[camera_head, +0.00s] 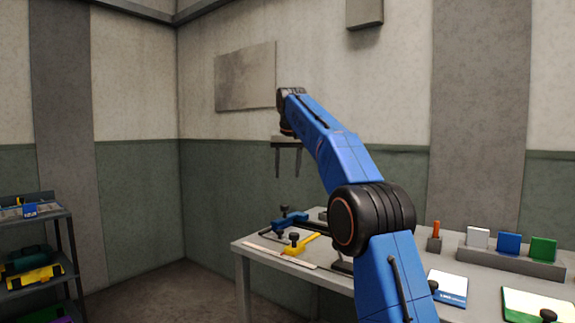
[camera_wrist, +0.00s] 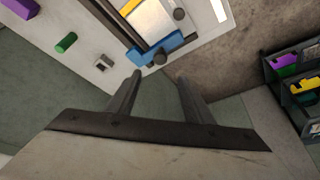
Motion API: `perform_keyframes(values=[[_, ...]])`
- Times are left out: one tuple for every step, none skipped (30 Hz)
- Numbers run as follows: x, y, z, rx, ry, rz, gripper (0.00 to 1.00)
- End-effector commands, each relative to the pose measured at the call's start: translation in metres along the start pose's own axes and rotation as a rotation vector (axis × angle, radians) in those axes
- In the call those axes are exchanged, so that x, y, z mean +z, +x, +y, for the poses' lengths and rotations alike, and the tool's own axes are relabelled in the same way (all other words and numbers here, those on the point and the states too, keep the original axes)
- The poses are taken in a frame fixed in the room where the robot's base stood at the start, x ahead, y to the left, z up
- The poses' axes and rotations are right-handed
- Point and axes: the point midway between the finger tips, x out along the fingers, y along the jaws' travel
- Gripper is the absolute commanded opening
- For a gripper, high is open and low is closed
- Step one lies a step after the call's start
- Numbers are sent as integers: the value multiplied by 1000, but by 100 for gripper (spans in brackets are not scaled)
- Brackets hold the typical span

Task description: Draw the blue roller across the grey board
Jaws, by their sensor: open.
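My gripper (camera_head: 288,177) is raised in the air above the far left part of the table, fingers pointing down, apart and empty. It also shows in the wrist view (camera_wrist: 160,75). A blue tool with a black knob, apparently the blue roller (camera_head: 287,219), lies on the table below my gripper. In the wrist view the blue tool (camera_wrist: 152,49) appears just beyond the fingertips, at the end of a flat grey-brown surface (camera_wrist: 153,22) that may be the grey board. In the head view I cannot make out this board clearly.
A yellow tool (camera_head: 303,243) and a pale strip (camera_head: 281,257) lie near the table's (camera_head: 330,275) left edge. White, blue and green plates stand in a grey rack (camera_head: 510,262) at right. An orange-topped block (camera_head: 435,241) stands beside it. A shelf (camera_head: 37,250) stands far left.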

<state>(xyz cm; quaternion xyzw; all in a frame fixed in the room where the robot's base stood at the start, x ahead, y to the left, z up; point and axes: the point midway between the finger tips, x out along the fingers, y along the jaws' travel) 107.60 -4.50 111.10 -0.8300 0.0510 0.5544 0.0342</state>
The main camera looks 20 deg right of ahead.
Motion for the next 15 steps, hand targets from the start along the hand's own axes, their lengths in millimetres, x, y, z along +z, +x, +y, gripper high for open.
perform_keyframes(values=[[-1,-7,0,0,0,3,47],[-1,-10,0,0,0,2,47],[-1,-14,0,0,0,2,47],[-1,-17,0,0,0,2,47],[-1,-19,0,0,0,1,47],[0,-21,0,0,0,0,47],[0,-23,0,0,0,0,47],[0,-24,0,0,0,1,47],[0,-25,0,0,0,1,47],[0,-26,0,0,0,1,47],[0,-26,0,0,0,0,47],[0,-26,0,0,0,0,47],[0,-27,0,0,0,0,47],[0,-27,0,0,0,0,47],[0,-27,0,0,0,0,47]])
